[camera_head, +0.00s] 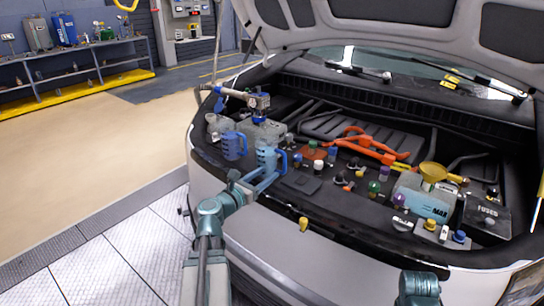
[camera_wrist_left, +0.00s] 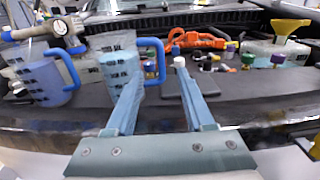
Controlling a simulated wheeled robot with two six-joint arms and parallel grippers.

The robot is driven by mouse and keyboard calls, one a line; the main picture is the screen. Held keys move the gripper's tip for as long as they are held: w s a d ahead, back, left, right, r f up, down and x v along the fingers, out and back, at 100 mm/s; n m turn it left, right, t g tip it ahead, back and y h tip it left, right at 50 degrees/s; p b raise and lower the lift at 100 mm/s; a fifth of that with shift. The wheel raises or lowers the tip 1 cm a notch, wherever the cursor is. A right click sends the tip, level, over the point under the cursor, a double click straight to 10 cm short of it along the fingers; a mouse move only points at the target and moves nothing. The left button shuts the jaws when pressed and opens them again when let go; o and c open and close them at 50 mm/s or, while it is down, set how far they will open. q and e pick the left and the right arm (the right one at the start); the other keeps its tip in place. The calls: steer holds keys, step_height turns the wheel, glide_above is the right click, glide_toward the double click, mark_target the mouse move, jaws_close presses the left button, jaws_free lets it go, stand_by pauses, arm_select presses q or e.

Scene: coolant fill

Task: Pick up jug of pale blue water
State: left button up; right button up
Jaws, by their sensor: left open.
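The jug of pale blue water (camera_head: 267,157) is clear, with dark markings and a blue handle on its right. It stands upright at the engine bay's front left; it also shows in the left wrist view (camera_wrist_left: 121,71). A similar jug of darker blue water (camera_head: 233,146) stands to its left, also in the wrist view (camera_wrist_left: 42,80). My left gripper (camera_head: 260,182) is open and empty, just in front of the pale jug. In the wrist view my left finger overlaps the pale jug's lower right, and its handle appears between the fingers (camera_wrist_left: 158,82).
A grey and blue tool (camera_head: 243,97) is behind the jugs. Orange cables (camera_head: 370,145), several coloured caps and a yellow funnel (camera_head: 433,171) over a coolant tank (camera_head: 422,199) lie to the right. The raised hood (camera_head: 355,35) is above.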

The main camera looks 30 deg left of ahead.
mark_target(272, 160)
arm_select(q)
steer(key=w, duration=0.9)
steer(key=w+d, duration=0.1)
steer(key=w, duration=0.3)
steer(key=shift+w, duration=0.35)
jaws_close()
stand_by(1.1)
